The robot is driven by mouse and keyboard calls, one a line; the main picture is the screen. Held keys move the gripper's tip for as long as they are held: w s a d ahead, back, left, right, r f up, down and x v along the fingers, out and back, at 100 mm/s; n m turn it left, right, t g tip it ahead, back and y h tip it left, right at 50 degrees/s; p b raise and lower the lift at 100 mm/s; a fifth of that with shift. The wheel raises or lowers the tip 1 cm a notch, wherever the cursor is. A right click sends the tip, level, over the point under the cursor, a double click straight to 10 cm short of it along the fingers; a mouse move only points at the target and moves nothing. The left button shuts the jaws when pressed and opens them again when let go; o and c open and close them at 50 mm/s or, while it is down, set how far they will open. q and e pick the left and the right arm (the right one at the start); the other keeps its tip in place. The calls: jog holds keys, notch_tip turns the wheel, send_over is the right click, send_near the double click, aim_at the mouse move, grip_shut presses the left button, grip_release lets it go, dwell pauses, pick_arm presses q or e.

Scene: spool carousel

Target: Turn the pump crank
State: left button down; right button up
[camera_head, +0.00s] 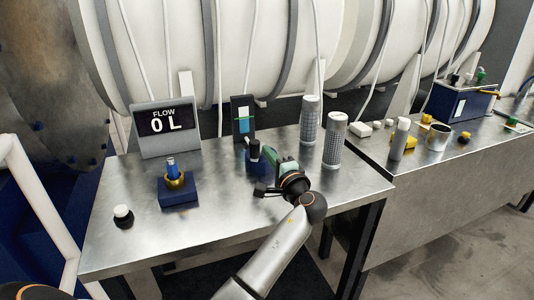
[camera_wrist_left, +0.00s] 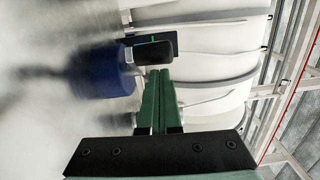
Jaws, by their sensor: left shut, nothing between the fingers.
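The pump crank appears to be the black handle (camera_head: 254,149) on a small blue body (camera_head: 254,166) near the middle of the metal table. In the left wrist view the blue body (camera_wrist_left: 100,72) is a blurred cylinder, with the black handle (camera_wrist_left: 153,52) at its right. My left gripper (camera_head: 266,151) is shut and empty, its green fingers just right of the handle. In the wrist view the fingertips (camera_wrist_left: 158,72) are pressed together just below the handle; I cannot tell whether they touch it. The gripper partly hides the blue body in the head view. My right gripper is not in view.
A display (camera_head: 167,122) reads "FLOW 0 L". A blue block (camera_head: 179,193) with a brass ring stands left, a white-capped knob (camera_head: 123,216) at front left. Two grey cylinders (camera_head: 334,141) (camera_head: 310,120) stand right. The table's front middle (camera_head: 200,235) is clear.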

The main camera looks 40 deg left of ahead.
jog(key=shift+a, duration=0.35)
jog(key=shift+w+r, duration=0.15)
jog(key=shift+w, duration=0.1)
